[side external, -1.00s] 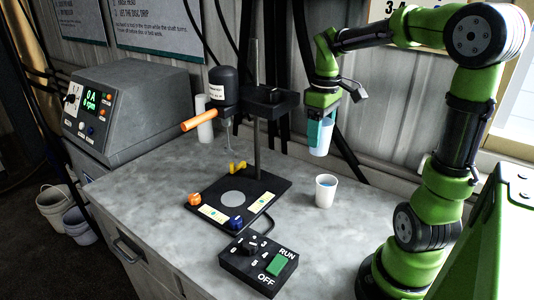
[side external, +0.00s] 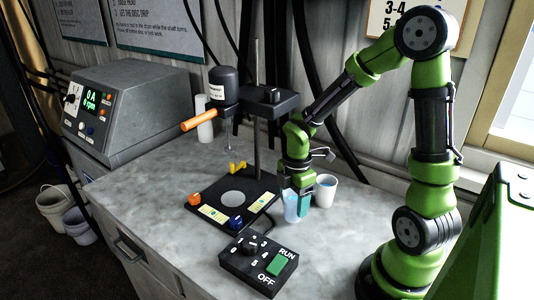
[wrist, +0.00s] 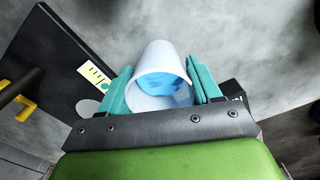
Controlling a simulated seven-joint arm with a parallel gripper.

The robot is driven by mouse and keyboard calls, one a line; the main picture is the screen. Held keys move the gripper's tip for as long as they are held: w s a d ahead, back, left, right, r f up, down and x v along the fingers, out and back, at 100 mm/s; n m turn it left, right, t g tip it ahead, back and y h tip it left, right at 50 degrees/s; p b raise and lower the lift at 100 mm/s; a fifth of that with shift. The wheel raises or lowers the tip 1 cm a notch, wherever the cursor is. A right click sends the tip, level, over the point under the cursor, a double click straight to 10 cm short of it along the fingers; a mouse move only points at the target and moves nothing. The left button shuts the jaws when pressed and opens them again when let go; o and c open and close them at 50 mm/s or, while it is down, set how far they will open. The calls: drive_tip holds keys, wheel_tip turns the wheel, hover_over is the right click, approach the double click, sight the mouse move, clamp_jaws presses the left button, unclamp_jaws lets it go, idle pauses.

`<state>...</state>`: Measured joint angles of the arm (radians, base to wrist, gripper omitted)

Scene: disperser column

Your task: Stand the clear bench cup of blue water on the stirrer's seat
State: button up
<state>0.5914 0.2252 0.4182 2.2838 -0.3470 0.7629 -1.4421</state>
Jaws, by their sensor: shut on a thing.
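The clear cup of blue water (side external: 290,208) is held upright between the teal fingers of my gripper (side external: 298,199), which is shut on it. It is low beside the right corner of the stirrer (side external: 262,186); I cannot tell whether its base touches the bench. In the wrist view, the cup (wrist: 161,82) sits between both fingers (wrist: 162,90), with blue water inside. The stirrer's seat, a pale round disc (side external: 233,198) on the black plate, is bare and lies left of the cup. In the wrist view the seat (wrist: 86,107) is partly hidden.
A white cup (side external: 326,190) with bluish contents stands just right of my gripper. The disperser head (side external: 224,86) and its thin shaft hang above the plate, beside a yellow piece (side external: 237,167). A control box (side external: 258,264) lies in front. Bench at front left is clear.

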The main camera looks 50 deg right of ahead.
drive_tip(key=shift+f, duration=0.95)
drive_tip(key=shift+f, duration=0.15)
drive_tip(key=o, duration=1.1)
wheel_tip(320, 180, up, 11)
drive_tip(key=s+a+r+m+t+y, duration=0.1)
drive_tip(key=s+a+r+m+t, duration=0.2)
drive_tip(key=m, duration=0.6)
drive_tip(key=s+a+r+m+t+y, duration=0.1)
drive_tip(key=s+a+r+m+t, duration=0.2)
drive_tip(key=a+r+m, duration=0.3)
drive_tip(key=r+m+t, duration=0.1)
drive_tip(key=m, duration=0.1)
drive_tip(key=shift+a+r+m, duration=0.15)
drive_tip(key=shift+a+m, duration=0.05)
drive_tip(key=shift+m, duration=0.2)
